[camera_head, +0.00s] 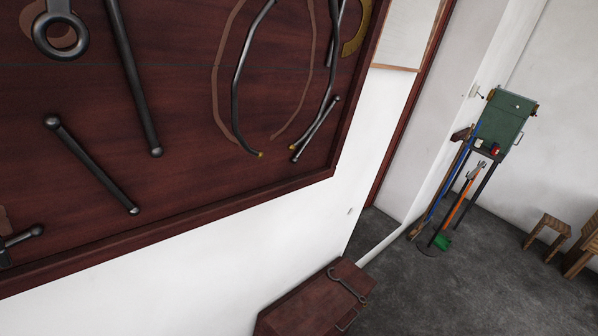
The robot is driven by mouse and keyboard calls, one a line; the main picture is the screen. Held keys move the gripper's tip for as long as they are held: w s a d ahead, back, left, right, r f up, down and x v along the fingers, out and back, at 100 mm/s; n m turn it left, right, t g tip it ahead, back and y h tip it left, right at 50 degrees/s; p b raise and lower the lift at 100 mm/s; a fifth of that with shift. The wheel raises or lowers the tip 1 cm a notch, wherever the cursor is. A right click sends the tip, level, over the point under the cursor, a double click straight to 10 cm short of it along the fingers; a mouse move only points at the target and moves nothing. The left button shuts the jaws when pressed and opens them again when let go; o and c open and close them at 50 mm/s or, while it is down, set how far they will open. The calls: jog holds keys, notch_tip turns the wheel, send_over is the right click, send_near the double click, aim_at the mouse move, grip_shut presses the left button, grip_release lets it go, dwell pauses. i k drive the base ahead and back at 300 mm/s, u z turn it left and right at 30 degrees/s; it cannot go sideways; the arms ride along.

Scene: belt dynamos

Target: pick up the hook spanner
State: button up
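A dark metal tool (347,287), which looks like the hook spanner, lies on top of a reddish-brown wooden chest (300,306) at the bottom middle. It has a long thin shank and a curved head at its upper left end. It is small in the picture, so its exact shape is hard to tell. My gripper does not show in this view, and nothing in view is held.
A dark red wooden board (190,190) with several hanging metal tools fills the upper left, on a white wall (190,290). A green cabinet (508,118) with brooms below stands at the right. Wooden stools (548,231) are at the far right. Grey floor (430,300) lies open right of the chest.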

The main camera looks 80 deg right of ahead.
aim_at(341, 280)
jog(key=z, duration=0.5)
jog(key=i, duration=0.1)
jog(key=z, duration=3.5)
jog(key=i, duration=1.85)
jog(key=u, duration=0.1)
